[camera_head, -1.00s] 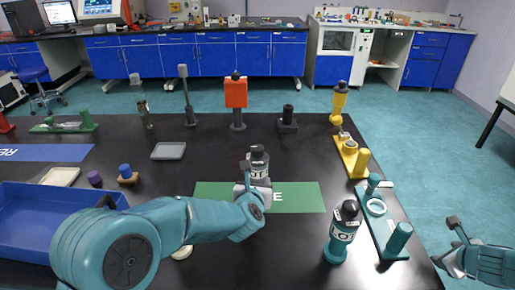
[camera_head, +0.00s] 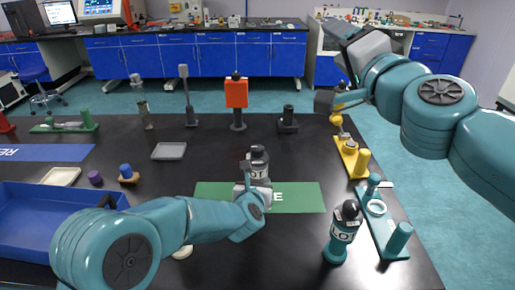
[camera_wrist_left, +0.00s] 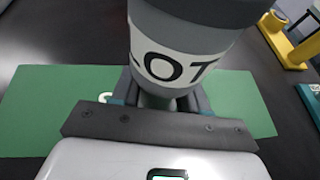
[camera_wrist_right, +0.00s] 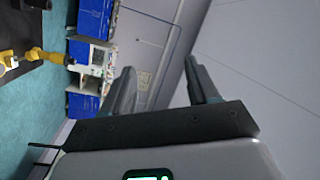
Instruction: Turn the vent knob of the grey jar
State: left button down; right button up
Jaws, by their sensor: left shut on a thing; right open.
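The grey jar (camera_head: 258,168) stands upright over the green mat in the head view, with a dark top (camera_head: 258,151). The vent knob cannot be made out clearly. My left gripper (camera_head: 252,192) is shut on the grey jar low on its body. In the left wrist view the jar (camera_wrist_left: 185,35) rises between the fingers with a lettered white band, its top cut off. My right gripper (camera_head: 332,65) is open and empty, raised at the upper right, well away from the jar. In the right wrist view its fingers (camera_wrist_right: 160,85) are apart and face the wall.
The green mat (camera_head: 308,197) lies under the jar. A teal jar (camera_head: 342,236) and a teal stand (camera_head: 398,240) are at the right, with a yellow stand (camera_head: 362,163) behind. A blue tray (camera_head: 30,225) is at the left. The black table is clear right behind the mat.

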jog(key=w+a+f+n+g+y, duration=0.35)
jog(key=f+n, duration=0.25)
jog(key=f, duration=0.4)
jog(key=n+g+y, duration=0.8)
jog(key=n+y, duration=0.1)
jog(key=n, duration=0.7)
send_near(258, 146)
jog(key=shift+h, duration=0.25)
jog(key=x, duration=1)
jog(key=shift+s+f, duration=0.1)
jog(key=shift+s, duration=0.05)
